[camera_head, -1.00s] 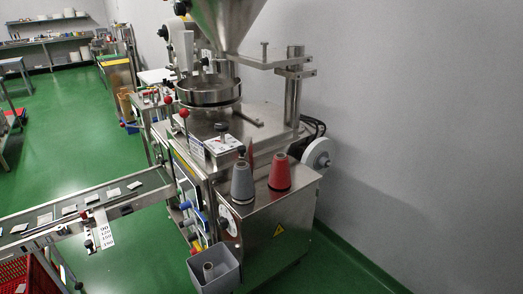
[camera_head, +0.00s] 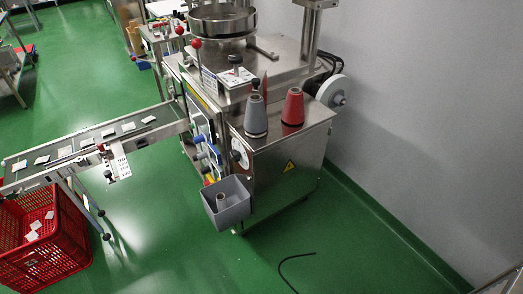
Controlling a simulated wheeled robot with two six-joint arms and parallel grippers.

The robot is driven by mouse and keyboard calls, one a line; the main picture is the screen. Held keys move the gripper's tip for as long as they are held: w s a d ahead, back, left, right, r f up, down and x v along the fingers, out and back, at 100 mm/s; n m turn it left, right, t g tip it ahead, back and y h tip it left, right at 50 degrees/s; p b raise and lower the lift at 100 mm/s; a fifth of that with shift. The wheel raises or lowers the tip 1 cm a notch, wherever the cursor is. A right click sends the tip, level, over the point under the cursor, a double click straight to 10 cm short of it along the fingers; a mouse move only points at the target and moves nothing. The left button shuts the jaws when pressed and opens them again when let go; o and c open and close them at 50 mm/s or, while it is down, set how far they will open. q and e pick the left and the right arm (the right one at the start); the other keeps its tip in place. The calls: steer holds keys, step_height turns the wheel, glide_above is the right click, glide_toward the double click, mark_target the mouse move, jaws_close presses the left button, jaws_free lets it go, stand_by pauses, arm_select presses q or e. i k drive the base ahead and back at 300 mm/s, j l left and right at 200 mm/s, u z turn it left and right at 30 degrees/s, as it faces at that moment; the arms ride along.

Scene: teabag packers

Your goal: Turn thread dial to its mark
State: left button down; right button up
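A round white dial (camera_head: 239,153) with a dark centre sits on the side of the steel packing machine (camera_head: 290,150), above a grey bin. It is small here, and I cannot read its mark or where it points. A grey thread cone (camera_head: 256,117) and a red thread cone (camera_head: 292,107) stand upright on the machine top above the dial. Neither of my grippers shows in this view.
The grey bin (camera_head: 227,203) hangs below the dial. A conveyor (camera_head: 85,150) carrying several packets extends left, with a red crate (camera_head: 45,235) beneath its end. A black cable (camera_head: 290,262) lies on the green floor. The floor in front is otherwise clear.

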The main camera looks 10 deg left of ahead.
mark_target(235, 155)
steer(key=i+j+u, duration=0.1)
steer(key=i+u, duration=0.15)
steer(key=i, duration=0.55)
steer(key=l, duration=0.25)
steer(key=i+z, duration=0.05)
